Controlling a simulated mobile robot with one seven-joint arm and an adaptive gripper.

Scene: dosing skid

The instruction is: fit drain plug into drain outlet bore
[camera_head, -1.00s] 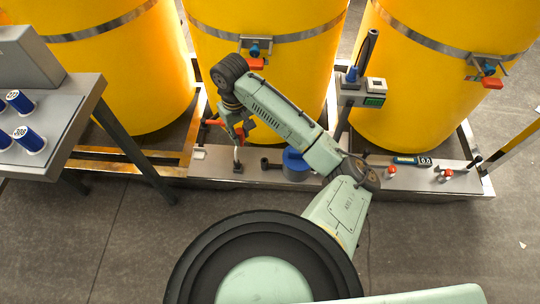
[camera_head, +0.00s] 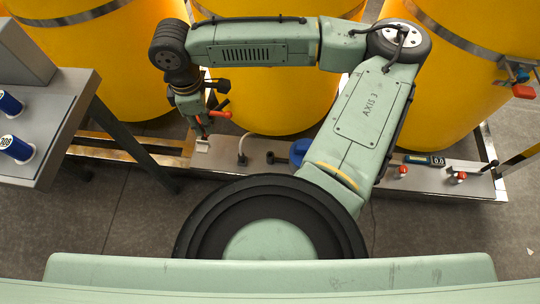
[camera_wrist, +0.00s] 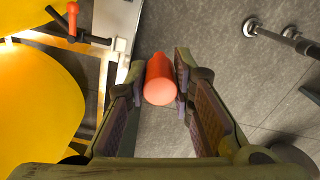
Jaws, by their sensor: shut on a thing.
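The drain plug (camera_wrist: 158,82), a smooth orange-red cylinder, is between the two fingers of my gripper (camera_wrist: 157,76) in the wrist view. The fingers are shut on its sides, and its round end faces the camera. In the head view my gripper (camera_head: 198,118) hangs over the left part of the skid, beside a black valve with a red handle (camera_head: 222,114). That red handle (camera_wrist: 72,22) also shows at upper left in the wrist view, apart from the plug. I cannot make out the drain outlet bore in either view.
Yellow tanks (camera_head: 275,105) stand behind the steel skid ledge (camera_head: 262,172). A small white block (camera_head: 203,145) sits at the ledge's left, with a bent pipe (camera_head: 242,152) and a blue part (camera_head: 299,152) to the right. A side table (camera_head: 45,125) stands at left. The floor in front is open.

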